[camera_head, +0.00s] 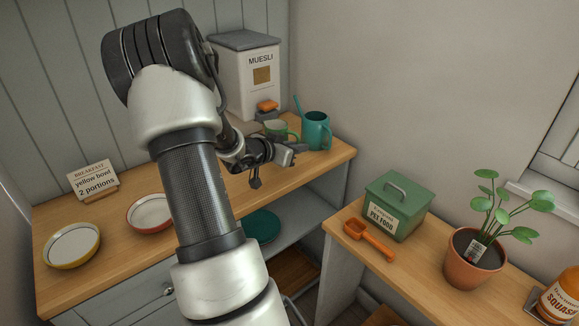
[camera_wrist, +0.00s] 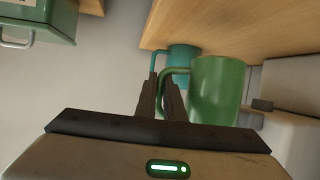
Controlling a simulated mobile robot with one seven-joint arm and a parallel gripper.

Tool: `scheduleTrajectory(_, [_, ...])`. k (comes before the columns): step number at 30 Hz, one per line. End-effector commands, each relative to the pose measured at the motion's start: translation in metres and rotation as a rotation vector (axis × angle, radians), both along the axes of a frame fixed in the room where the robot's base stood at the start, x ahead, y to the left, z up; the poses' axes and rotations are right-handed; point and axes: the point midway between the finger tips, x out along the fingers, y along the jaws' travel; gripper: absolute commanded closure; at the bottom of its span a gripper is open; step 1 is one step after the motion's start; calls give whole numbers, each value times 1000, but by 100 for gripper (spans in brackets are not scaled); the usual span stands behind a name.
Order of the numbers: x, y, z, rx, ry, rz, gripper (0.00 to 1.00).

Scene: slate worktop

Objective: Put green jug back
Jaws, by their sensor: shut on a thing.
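The green jug (camera_head: 276,129) is at the back right of the wooden worktop, partly hidden by my arm and gripper in the head view. In the wrist view the green jug (camera_wrist: 217,88) shows large, with its handle toward my fingers. My gripper (camera_wrist: 161,88) is shut on the handle; it also shows in the head view (camera_head: 290,150). I cannot tell whether the jug's base touches the worktop.
A teal watering can (camera_head: 317,131) stands close to the right of the jug. A muesli bin (camera_head: 246,76) is behind, with an orange item (camera_head: 267,106) in front. Bowls (camera_head: 71,245) and a recipe card (camera_head: 93,179) are left. A pet food box (camera_head: 393,205) stands on the right-hand table.

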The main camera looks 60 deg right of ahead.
Motion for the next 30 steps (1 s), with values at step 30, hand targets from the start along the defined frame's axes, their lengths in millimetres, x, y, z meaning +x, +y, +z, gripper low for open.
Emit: scheduleTrajectory(30, [0,0,-64,-1,-1,0,78])
